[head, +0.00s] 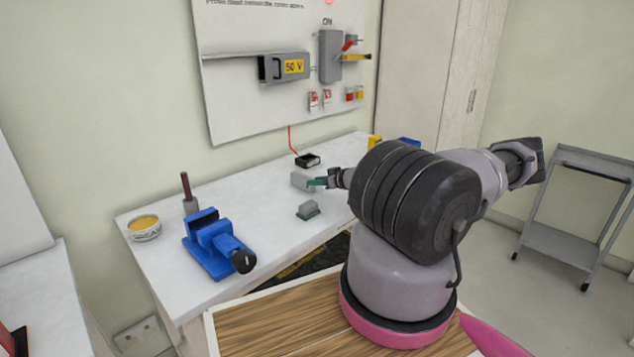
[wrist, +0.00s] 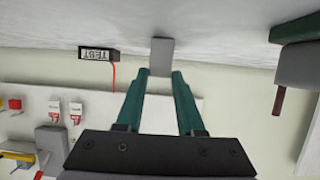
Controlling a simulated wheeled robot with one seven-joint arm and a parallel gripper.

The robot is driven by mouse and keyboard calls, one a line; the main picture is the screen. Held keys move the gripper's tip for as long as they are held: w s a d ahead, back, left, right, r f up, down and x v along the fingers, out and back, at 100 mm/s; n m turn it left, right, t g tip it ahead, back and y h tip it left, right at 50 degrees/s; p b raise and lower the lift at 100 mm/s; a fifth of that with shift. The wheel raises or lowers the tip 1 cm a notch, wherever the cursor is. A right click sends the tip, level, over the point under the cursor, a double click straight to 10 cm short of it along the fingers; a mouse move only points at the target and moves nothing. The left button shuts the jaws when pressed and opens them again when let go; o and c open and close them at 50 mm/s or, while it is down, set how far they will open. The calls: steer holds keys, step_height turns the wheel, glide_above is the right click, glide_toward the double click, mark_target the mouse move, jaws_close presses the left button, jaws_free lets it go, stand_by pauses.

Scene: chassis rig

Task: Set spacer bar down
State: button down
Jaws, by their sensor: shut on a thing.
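The spacer bar appears to be the plain grey block (head: 301,181) at the tip of my gripper (head: 319,182). In the wrist view the grey block (wrist: 161,52) sits between the ends of the two green fingers of my gripper (wrist: 162,75). The fingers are shut on it. It is over the rear part of the white workbench (head: 262,190), close to its surface. I cannot tell whether it touches the bench.
A grey block with a green base (head: 308,210) stands nearer the front. A blue vise (head: 215,243), a tin (head: 144,228) and a dark red rod (head: 186,186) are at left. A small black tester (head: 308,160) lies behind the held block. A panel (head: 235,110) stands behind.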

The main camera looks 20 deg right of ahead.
steer(key=c, duration=0.5)
jaws_free()
